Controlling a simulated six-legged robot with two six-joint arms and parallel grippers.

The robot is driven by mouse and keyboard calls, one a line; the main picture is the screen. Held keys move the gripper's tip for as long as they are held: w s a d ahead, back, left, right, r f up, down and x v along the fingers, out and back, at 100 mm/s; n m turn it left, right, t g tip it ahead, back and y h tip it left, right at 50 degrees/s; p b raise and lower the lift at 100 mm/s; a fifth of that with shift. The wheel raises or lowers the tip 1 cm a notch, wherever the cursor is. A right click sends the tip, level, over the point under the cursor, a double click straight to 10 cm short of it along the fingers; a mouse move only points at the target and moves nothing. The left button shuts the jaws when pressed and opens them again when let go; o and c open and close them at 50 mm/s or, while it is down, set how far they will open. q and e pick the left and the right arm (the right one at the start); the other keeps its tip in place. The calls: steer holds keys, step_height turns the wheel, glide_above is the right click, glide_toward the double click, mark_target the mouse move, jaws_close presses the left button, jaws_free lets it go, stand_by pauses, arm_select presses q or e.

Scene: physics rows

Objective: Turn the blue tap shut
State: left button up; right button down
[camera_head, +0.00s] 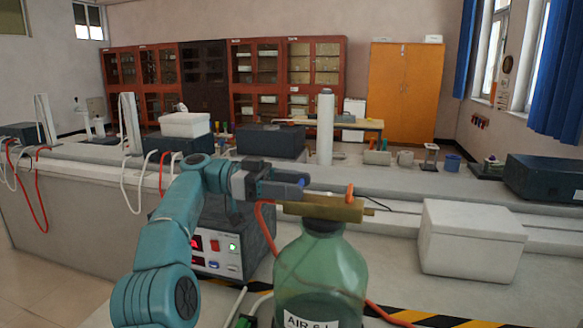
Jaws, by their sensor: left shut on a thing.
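A brass bar (318,207) lies across the neck of a large green glass bottle (322,268) labelled "AIR". An orange tap handle (350,193) stands upright near the bar's right end. My left gripper (290,186) reaches in from the left at the bar's left end, its fingers pointing right. It is shut on the blue tap (301,183), of which only a small blue bit shows at the fingertips. The fingers hide the rest, so I cannot tell how far the tap is turned. My right gripper is not in view.
A dark power unit (222,240) with a lit panel stands behind my left arm. A red hose (264,216) runs beside the bottle. A white box (470,240) stands to the right, and a white cylinder (325,128) behind. Striped tape (440,318) marks the bench front.

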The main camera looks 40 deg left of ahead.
arm_select(q)
steer(key=shift+f, duration=0.1)
stand_by(0.4)
steer(key=o, duration=1.1)
steer(key=shift+c, duration=0.2)
